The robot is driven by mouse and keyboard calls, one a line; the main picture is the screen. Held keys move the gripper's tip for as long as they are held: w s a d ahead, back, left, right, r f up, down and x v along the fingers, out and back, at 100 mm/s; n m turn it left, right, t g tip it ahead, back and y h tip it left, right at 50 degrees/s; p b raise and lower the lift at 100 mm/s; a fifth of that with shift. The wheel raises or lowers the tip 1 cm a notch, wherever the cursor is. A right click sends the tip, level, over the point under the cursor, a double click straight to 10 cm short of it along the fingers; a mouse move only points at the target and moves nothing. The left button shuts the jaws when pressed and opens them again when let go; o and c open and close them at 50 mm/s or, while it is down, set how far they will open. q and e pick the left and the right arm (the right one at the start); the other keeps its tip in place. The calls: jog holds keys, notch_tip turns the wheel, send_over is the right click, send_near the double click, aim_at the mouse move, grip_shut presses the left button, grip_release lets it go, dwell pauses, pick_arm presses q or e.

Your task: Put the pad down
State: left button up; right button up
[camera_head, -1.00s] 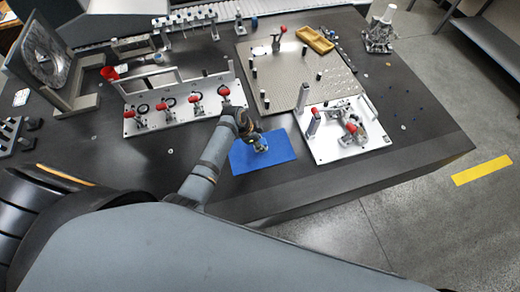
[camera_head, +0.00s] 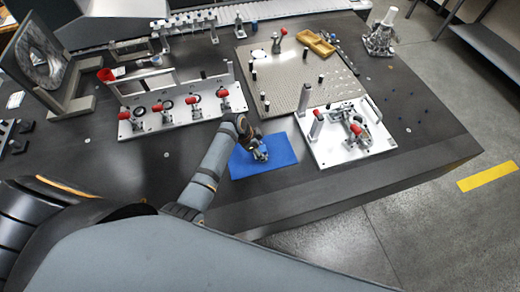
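The pad is a flat blue rectangle (camera_head: 275,158) on the dark table, near its front edge. My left gripper (camera_head: 260,153) is directly above the pad, pointing down at it. The gripper is small and dark here, and I cannot tell whether its fingers are open or shut, or whether they touch the pad. My arm covers part of the pad's left side. My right gripper does not show in the head view.
A white fixture plate with red-handled clamps (camera_head: 180,112) stands behind the pad on the left. A smaller white clamp plate (camera_head: 380,142) is close on the right. A perforated plate (camera_head: 330,88) lies behind. The table's front strip (camera_head: 340,184) is clear.

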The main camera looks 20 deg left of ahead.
pick_arm(q)
jog(key=v, duration=1.2)
jog(key=shift+r, duration=0.2)
